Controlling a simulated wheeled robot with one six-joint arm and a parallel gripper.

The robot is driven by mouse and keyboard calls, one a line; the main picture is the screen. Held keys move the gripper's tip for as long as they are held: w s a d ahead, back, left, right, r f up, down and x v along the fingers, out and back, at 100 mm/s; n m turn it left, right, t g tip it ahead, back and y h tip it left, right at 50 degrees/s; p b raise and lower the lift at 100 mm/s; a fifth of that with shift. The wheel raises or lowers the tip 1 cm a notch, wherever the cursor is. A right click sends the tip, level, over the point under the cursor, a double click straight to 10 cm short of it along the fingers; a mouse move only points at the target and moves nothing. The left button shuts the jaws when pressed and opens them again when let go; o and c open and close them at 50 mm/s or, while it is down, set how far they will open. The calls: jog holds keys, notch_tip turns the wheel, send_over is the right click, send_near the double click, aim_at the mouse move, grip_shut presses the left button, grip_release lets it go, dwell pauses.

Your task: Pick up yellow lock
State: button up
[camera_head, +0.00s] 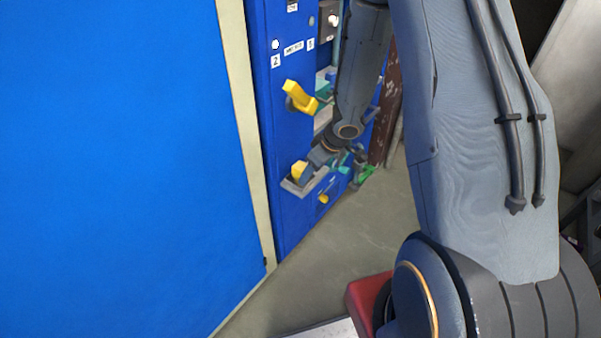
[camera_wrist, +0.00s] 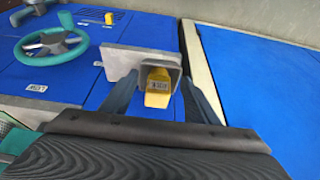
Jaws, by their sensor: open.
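The yellow lock (camera_wrist: 158,86) sits at a grey metal bracket (camera_wrist: 122,58) on the blue cabinet, with a small printed label on its face. In the head view the lock (camera_head: 299,170) shows low on the cabinet's front, partly covered by my gripper (camera_head: 307,173). In the wrist view my gripper (camera_wrist: 160,80) is open, with one dark finger on each side of the lock. Gaps show between the lock and both fingers. The back of the lock is hidden in the bracket.
A yellow handle (camera_head: 299,97) sticks out from the blue cabinet (camera_head: 283,135) above the lock. A teal handwheel (camera_wrist: 52,46) stands left of the bracket in the wrist view. A large blue panel (camera_head: 110,170) fills the left. Grey floor (camera_head: 345,235) is clear below.

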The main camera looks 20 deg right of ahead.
aim_at(301, 166)
jog(key=w+a, duration=0.1)
jog(key=w, duration=0.1)
jog(key=w+a+p, duration=0.1)
jog(key=shift+w+a+f, duration=0.3)
jog(key=shift+a, duration=0.05)
jog(key=shift+w+f, duration=0.1)
jog(key=shift+f, duration=0.15)
jog(key=shift+c, duration=0.2)
jog(key=c, duration=1.1)
